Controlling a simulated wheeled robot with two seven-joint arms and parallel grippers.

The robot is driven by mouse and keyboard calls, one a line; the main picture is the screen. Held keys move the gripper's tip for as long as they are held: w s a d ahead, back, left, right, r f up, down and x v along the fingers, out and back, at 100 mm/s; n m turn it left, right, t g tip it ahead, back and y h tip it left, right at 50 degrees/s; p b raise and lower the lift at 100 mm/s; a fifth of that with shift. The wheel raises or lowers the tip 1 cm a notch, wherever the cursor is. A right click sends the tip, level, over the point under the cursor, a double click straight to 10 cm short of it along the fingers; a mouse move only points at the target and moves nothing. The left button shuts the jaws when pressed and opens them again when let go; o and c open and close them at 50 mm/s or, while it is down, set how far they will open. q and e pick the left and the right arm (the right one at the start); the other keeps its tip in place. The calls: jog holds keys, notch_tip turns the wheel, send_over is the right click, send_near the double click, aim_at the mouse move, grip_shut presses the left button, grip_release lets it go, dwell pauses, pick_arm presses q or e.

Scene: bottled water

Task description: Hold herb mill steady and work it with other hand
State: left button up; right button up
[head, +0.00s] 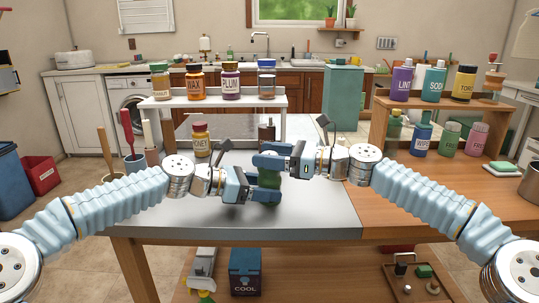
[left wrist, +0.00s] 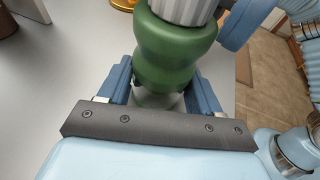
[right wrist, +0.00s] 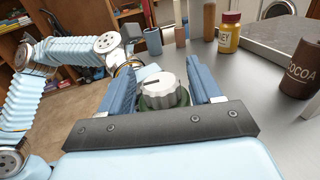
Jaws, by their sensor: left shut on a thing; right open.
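The herb mill has a rounded green body (left wrist: 175,50) and a pale ribbed knob (right wrist: 160,90) on top. It stands upright at the middle of the grey table in the head view, where its green lower part (head: 267,206) shows below the fingers. My left gripper (head: 268,187) is shut on the green body, and its fingers flank it in the left wrist view (left wrist: 162,75). My right gripper (head: 270,161) is above it, open, with its fingers on either side of the knob in the right wrist view (right wrist: 153,70). Clear gaps show beside the knob.
A honey jar (head: 200,139) and a brown cocoa jar (right wrist: 303,68) stand behind the grippers. A white shelf (head: 212,102) with several jars is at the back left, a wooden shelf (head: 440,112) with bottles at the right. The front of the grey table (head: 180,222) is clear.

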jog(key=shift+c, duration=0.3)
jog(key=c, duration=0.9)
jog(key=shift+a+m+t, duration=0.1)
jog(key=shift+m+t, duration=0.2)
jog(key=shift+t, duration=0.2)
jog(key=m+t+h, duration=0.2)
jog(key=t, duration=0.2)
jog(key=shift+s+m, duration=0.1)
jog(key=shift+m, duration=0.3)
jog(key=m+t+h, duration=0.5)
jog(key=h, duration=0.1)
jog(key=shift+a+t, duration=0.15)
jog(key=shift+t, duration=0.25)
jog(key=m+t+h, duration=0.1)
jog(key=m+h, duration=0.1)
jog(key=h, duration=0.1)
jog(key=m+t+h, duration=0.1)
jog(key=m+h, duration=0.1)
jog(key=h, duration=0.1)
jog(key=shift+m+h, duration=0.3)
jog(key=shift+m, duration=0.1)
jog(key=shift+m+h, duration=2)
jog(key=shift+h, duration=1.1)
jog(key=shift+d+h, duration=0.2)
jog(key=shift+h, duration=0.1)
